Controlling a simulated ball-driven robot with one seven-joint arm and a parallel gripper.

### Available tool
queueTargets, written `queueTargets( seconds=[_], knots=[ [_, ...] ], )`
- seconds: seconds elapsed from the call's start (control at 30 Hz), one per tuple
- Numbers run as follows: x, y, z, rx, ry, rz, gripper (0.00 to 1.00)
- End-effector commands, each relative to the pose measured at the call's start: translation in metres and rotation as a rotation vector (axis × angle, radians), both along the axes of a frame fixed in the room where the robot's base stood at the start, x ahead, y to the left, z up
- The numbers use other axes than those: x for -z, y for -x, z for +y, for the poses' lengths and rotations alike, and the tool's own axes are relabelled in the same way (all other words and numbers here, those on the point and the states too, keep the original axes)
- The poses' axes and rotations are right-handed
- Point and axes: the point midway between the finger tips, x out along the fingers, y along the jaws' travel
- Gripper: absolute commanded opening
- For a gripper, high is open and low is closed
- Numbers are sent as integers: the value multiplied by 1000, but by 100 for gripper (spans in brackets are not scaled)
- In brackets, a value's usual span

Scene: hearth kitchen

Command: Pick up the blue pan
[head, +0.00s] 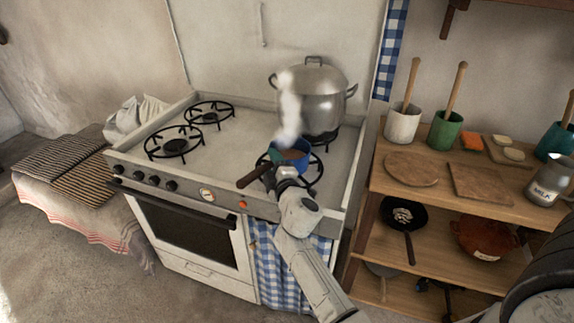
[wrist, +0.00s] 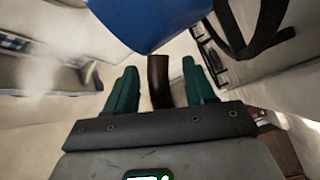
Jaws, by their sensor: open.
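The blue pan (head: 303,164) sits on the front right burner of the stove, with brown contents and white steam above it. Its dark brown handle (head: 252,177) points to the front left. In the wrist view the blue side of the pan (wrist: 150,18) is at the top, and the handle (wrist: 159,85) runs down between my two green fingers. My gripper (wrist: 161,66) is open, with one finger on each side of the handle and gaps showing on both sides. In the head view my gripper (head: 272,176) is at the handle, partly hidden by my wrist.
A large lidded steel pot (head: 312,92) stands on the burner just behind the pan. The two left burners (head: 174,146) are empty. A wooden shelf (head: 374,182) at the right holds utensil pots, boards and a milk jug (head: 543,182). A bench with striped cloths (head: 75,170) is left.

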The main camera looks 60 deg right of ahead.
Motion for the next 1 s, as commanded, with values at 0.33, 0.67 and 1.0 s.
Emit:
queueTargets(
  seconds=[0.33, 0.67, 1.0],
  knots=[
    [0, 0, 0, 0, 0, 0, 26],
    [0, 0, 0, 1, -1, 1, 0],
    [1, 0, 0, 0, -1, 2, 0]
  ],
)
